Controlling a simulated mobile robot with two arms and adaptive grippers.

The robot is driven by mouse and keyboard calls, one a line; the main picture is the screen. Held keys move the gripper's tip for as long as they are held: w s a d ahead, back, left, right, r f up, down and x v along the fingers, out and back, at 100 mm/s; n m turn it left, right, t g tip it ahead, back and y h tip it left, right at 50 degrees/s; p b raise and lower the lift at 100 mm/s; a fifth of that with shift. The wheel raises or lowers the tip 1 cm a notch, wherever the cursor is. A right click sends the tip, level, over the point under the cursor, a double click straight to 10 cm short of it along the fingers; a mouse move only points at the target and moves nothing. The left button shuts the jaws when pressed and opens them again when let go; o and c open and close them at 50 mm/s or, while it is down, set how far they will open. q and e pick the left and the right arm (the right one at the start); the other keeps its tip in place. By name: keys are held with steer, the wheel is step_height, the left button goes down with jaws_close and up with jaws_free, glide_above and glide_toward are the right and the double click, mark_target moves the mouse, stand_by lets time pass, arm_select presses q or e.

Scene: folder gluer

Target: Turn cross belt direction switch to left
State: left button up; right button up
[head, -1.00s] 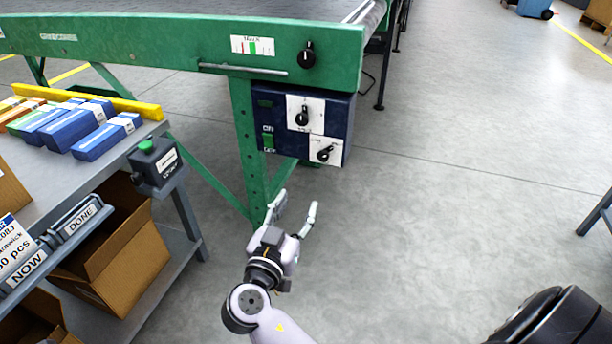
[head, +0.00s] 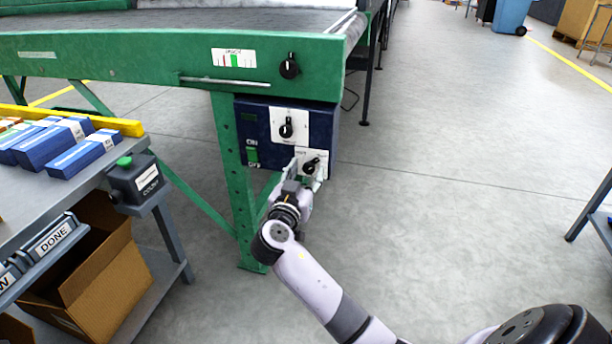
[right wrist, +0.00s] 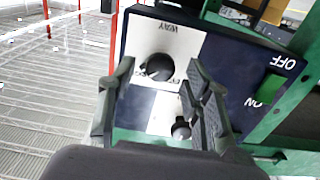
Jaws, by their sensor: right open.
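A dark blue control box (head: 255,152) hangs under the green conveyor frame. It carries an upper black rotary switch (head: 287,128) and a lower black rotary switch (head: 311,165), each on a white plate. The plate print is too small to tell which is the cross belt switch. My right gripper (head: 306,174) is open at the lower switch. In the right wrist view that switch (right wrist: 157,67) lies between the open fingers, with no clear contact visible. The upper switch (right wrist: 181,129) shows partly behind a finger. My left gripper is out of view.
A green ON/OFF switch (head: 252,155) is on the box's left side. Another black knob (head: 289,67) is on the green conveyor frame (head: 150,60). A workbench with blue cartons (head: 84,155) and a green-button box (head: 134,178) stands left.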

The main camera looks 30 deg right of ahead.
steer(key=shift+w+d, duration=0.15)
steer(key=shift+d, duration=0.05)
jaws_close()
stand_by(0.6)
